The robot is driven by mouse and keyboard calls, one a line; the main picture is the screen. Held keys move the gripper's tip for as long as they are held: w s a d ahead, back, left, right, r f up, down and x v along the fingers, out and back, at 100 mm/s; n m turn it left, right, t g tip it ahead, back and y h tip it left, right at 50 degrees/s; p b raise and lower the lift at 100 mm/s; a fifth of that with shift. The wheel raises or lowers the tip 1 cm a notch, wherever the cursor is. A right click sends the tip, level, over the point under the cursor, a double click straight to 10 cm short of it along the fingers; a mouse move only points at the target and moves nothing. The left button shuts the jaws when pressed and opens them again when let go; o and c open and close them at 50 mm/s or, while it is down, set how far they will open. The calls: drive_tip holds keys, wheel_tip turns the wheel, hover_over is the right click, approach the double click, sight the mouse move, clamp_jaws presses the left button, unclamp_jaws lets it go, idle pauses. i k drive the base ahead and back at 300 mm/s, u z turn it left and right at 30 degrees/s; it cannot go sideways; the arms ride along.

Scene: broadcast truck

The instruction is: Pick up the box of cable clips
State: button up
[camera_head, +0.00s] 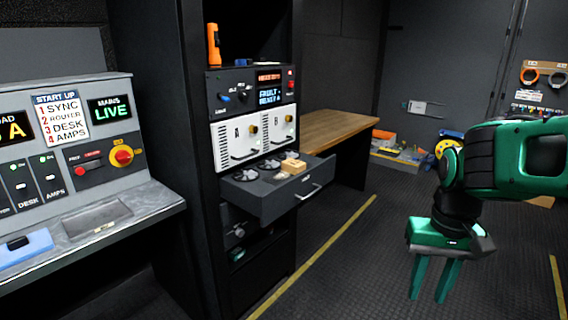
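A small tan box (293,166), which may be the box of cable clips, sits in the open drawer (268,204) of the rack. Its label is too small to read. My gripper (428,299) hangs over the floor at the right, pointing down. Its two green fingers are apart with nothing between them. It is well to the right of the drawer and apart from it.
Round dark items (245,175) lie in the drawer's left part. A wooden desk (335,128) stands behind the drawer. A control console (75,160) is at left. A bin (400,160) with mixed items stands farther back. The floor between drawer and gripper is clear.

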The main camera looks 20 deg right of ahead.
sight(293, 166)
drive_tip(key=z, duration=0.5)
drive_tip(key=i, duration=1)
drive_tip(key=z, duration=0.7)
